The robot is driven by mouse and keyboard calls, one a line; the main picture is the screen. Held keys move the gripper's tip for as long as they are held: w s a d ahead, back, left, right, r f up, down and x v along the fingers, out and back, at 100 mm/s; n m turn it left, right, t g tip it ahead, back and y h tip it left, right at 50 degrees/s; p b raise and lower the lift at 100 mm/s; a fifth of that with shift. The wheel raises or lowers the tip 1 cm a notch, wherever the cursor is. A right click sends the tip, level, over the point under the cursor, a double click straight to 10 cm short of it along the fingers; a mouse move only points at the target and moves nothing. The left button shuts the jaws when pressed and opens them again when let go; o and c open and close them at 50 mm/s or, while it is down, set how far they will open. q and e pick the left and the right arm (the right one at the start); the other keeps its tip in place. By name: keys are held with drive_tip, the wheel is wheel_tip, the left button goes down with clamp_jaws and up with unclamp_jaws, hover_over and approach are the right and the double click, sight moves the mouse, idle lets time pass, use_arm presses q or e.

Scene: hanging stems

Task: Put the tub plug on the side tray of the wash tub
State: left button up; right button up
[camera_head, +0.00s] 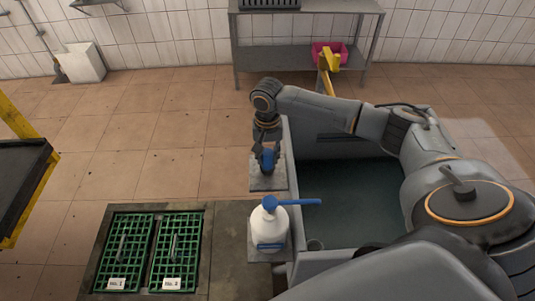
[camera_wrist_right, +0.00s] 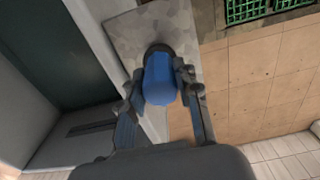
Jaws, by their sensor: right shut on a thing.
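The tub plug, with a blue handle (camera_head: 267,160), is between the fingers of my right gripper (camera_head: 267,153), which is shut on it. In the right wrist view the plug (camera_wrist_right: 160,80) shows a blue body with a dark end, pinched by both fingers (camera_wrist_right: 160,92). It is over the grey side tray (camera_head: 268,184) on the left wall of the wash tub (camera_head: 291,150). The speckled tray (camera_wrist_right: 190,28) is right behind the plug in the wrist view; I cannot tell whether they touch. My left gripper is not in view.
A white bottle with a blue pump (camera_head: 270,228) stands on another ledge nearer me. Dark water (camera_head: 350,200) fills the tub. Green floor grates (camera_head: 122,250) lie at the lower left.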

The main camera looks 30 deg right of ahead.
drive_tip(key=o, duration=1.1)
wheel_tip(320, 180, up, 12)
drive_tip(key=shift+r+b, duration=0.1)
drive_tip(key=shift+b, duration=1.05)
